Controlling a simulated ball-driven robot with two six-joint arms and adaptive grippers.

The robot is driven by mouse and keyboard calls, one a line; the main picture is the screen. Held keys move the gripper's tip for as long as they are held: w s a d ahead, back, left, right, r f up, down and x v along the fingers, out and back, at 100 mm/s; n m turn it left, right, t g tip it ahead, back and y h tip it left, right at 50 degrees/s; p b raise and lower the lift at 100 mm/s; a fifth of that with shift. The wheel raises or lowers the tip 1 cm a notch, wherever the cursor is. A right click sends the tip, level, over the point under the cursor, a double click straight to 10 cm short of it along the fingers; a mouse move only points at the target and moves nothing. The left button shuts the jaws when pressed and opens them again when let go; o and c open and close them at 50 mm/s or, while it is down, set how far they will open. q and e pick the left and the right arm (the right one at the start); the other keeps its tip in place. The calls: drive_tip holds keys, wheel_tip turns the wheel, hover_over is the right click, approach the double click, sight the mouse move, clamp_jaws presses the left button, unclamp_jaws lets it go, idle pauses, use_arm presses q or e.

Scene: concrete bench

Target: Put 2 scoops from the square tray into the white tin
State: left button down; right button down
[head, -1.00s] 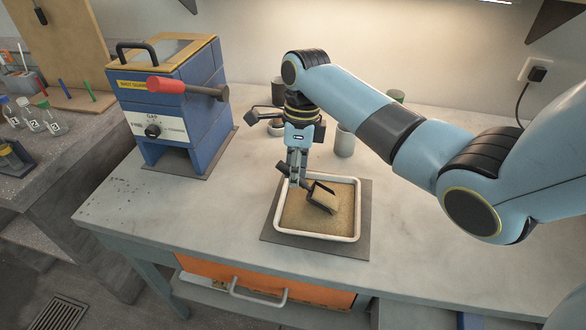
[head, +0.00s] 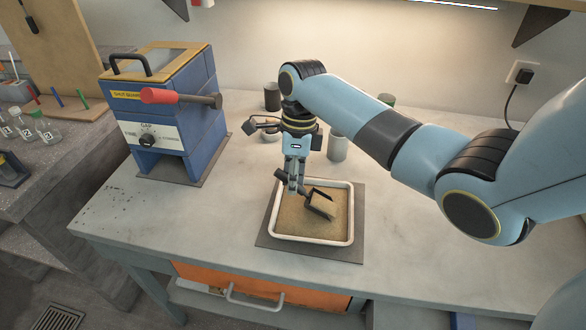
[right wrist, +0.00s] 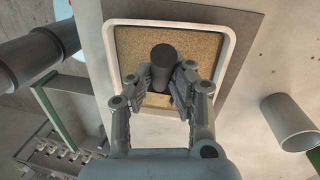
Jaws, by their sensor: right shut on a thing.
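The square tray (head: 349,222) is white-rimmed and holds a bed of tan granular material; it also shows in the right wrist view (right wrist: 228,48). My right gripper (head: 292,186) is over the tray's left back part, shut on the handle of a dark scoop (head: 320,203). The scoop's pan is tilted, low over the material; whether it touches or holds any is unclear. In the right wrist view the scoop's dark handle end (right wrist: 162,57) sits between the fingers. A pale tin (head: 337,149), likely the white tin, stands upright behind the tray. My left gripper is out of view.
The tray lies on a dark mat (head: 356,254). A blue machine (head: 170,115) with a red-handled lever stands left. A dark container (head: 271,97) and a green-topped one (head: 386,99) stand behind, partly hidden. The bench front left of the tray is clear.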

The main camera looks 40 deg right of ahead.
sight(279, 177)
drive_tip(key=shift+w+a, duration=0.15)
drive_tip(key=shift+w, duration=0.05)
drive_tip(key=shift+w+a, duration=0.15)
drive_tip(key=shift+w, duration=0.1)
drive_tip(key=shift+w+a+p, duration=0.3)
drive_tip(key=shift+w+a, duration=0.25)
drive_tip(key=shift+w, duration=0.25)
drive_tip(key=shift+s+d+p, duration=0.45)
drive_tip(key=shift+s+p, duration=0.2)
drive_tip(key=shift+p, duration=0.35)
drive_tip(key=shift+s+d+p, duration=0.4)
drive_tip(key=shift+s+p, duration=0.2)
drive_tip(key=shift+p, duration=0.35)
drive_tip(key=shift+r, duration=0.15)
idle(0.3)
drive_tip(key=shift+r+g+h+p, duration=0.4)
drive_tip(key=shift+r+g+p, duration=0.25)
drive_tip(key=shift+p, duration=0.2)
drive_tip(key=shift+r+g+p, duration=0.25)
drive_tip(key=shift+r+p, duration=0.05)
drive_tip(key=shift+r, duration=0.1)
drive_tip(key=shift+r+g+h, duration=0.35)
drive_tip(key=shift+g+h, duration=0.05)
drive_tip(key=shift+h, duration=0.1)
